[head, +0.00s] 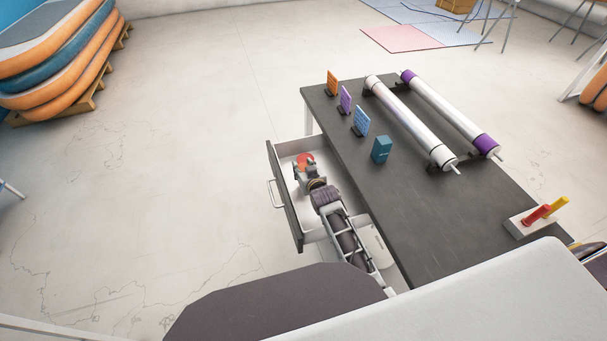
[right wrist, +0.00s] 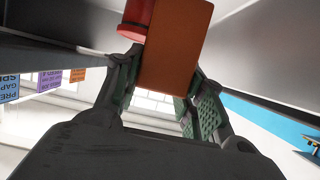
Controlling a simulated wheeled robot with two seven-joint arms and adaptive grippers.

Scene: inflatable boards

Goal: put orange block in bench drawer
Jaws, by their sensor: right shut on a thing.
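The orange block (right wrist: 175,50) is between the fingers of my right gripper (right wrist: 168,75) in the right wrist view, and the gripper is shut on it. In the head view my right gripper (head: 304,170) reaches into the open bench drawer (head: 288,208), near its far end. A red cylindrical thing (right wrist: 138,14) sits just beside the block in the right wrist view. Whether the block touches the drawer floor is hidden. My left gripper is not in view.
The dark bench (head: 415,215) holds two rollers (head: 412,120), several small upright cards, a teal block (head: 381,149) and a white holder (head: 530,221) with red and yellow handles. The bench edge runs close beside my right arm. The floor left of the drawer is clear.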

